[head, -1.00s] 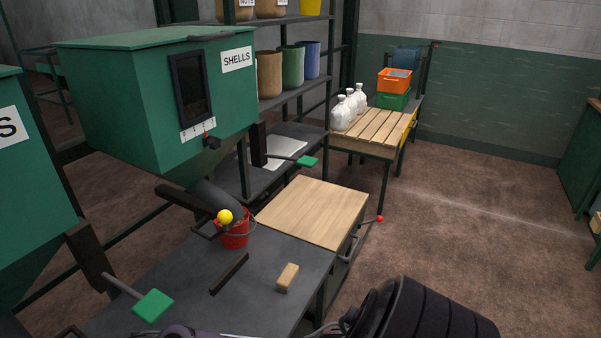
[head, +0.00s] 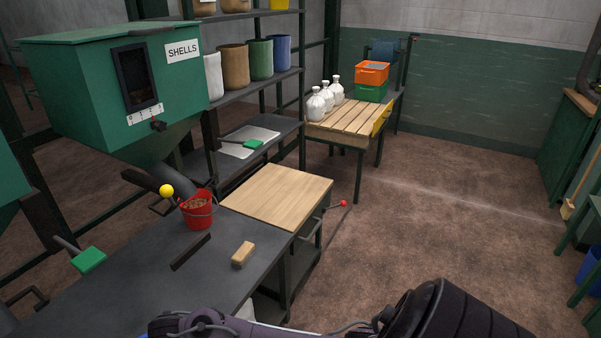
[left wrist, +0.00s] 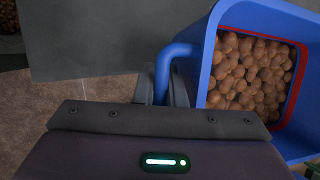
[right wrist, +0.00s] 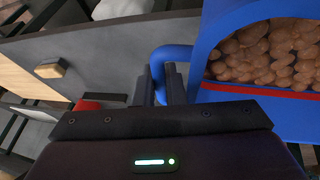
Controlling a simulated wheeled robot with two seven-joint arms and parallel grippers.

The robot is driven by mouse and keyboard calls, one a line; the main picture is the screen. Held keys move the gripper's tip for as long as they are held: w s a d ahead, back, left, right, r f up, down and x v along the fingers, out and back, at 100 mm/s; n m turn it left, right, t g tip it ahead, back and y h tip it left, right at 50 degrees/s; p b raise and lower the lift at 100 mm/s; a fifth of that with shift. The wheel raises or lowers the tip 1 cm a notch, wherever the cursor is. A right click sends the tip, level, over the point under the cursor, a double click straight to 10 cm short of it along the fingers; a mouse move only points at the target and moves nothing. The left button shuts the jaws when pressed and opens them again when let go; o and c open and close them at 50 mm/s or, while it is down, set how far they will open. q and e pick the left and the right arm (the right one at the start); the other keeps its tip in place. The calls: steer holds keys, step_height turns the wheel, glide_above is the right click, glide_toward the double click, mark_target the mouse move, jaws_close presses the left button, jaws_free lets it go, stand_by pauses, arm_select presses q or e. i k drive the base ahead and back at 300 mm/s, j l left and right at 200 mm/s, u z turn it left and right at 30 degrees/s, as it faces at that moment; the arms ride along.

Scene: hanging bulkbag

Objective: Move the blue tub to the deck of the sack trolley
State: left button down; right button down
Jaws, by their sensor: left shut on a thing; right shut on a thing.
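The blue tub (left wrist: 202,75) is filled with brown, rounded nuts or shells, and a red line runs around its inside. It also shows in the right wrist view (right wrist: 215,30). My left gripper (left wrist: 165,88) is shut on a blue side handle of the tub. My right gripper (right wrist: 162,82) is shut on another blue handle of it. In the head view my arms show at the bottom edge, and the grippers and most of the tub are out of frame. I cannot make out the sack trolley's deck in any view.
A dark bench with a red bucket (head: 197,213), a wooden block (head: 243,254) and a wooden board (head: 278,195) stands at left. A slatted table (head: 358,118) holds white jugs and crates at the back. Brown floor (head: 440,220) is open at right, with a blue bin (head: 590,272) at the edge.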

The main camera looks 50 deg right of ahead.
mark_target(279, 193)
steer(key=z, duration=2.35)
steer(key=i+j+z, duration=0.15)
steer(key=i, duration=0.25)
steer(key=i+j+z, duration=0.2)
steer(key=i+j, duration=0.3)
steer(key=i, duration=0.2)
steer(key=i+j, duration=0.15)
steer(key=i, duration=0.25)
steer(key=i+j, duration=0.15)
steer(key=i, duration=1.2)
steer(key=i+l+u, duration=0.15)
steer(key=i+u, duration=0.3)
steer(key=i, duration=0.25)
steer(key=u, duration=2.35)
